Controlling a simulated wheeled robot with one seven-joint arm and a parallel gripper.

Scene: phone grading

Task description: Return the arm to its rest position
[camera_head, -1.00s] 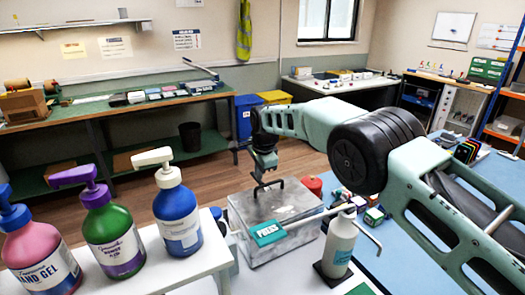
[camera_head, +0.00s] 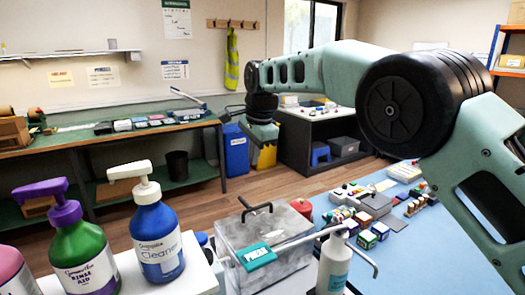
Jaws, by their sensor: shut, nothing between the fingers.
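My arm reaches in from the right, its large dark joint and pale green links filling the upper right. My gripper (camera_head: 262,135) hangs at the arm's far end, pointing down, in the air left of the picture's middle. It is small in view; it looks shut, with nothing seen held. Below it, clear of it, stands a grey metal box (camera_head: 262,235) with a dark handle on top and a teal press plate (camera_head: 257,257) at its front.
A white pump bottle (camera_head: 334,262) stands in front of the box. A blue pump bottle (camera_head: 157,240) and a green one (camera_head: 85,255) stand at left. Several small coloured boxes (camera_head: 367,238) lie on the blue table (camera_head: 415,255). A workbench (camera_head: 110,140) runs along the back wall.

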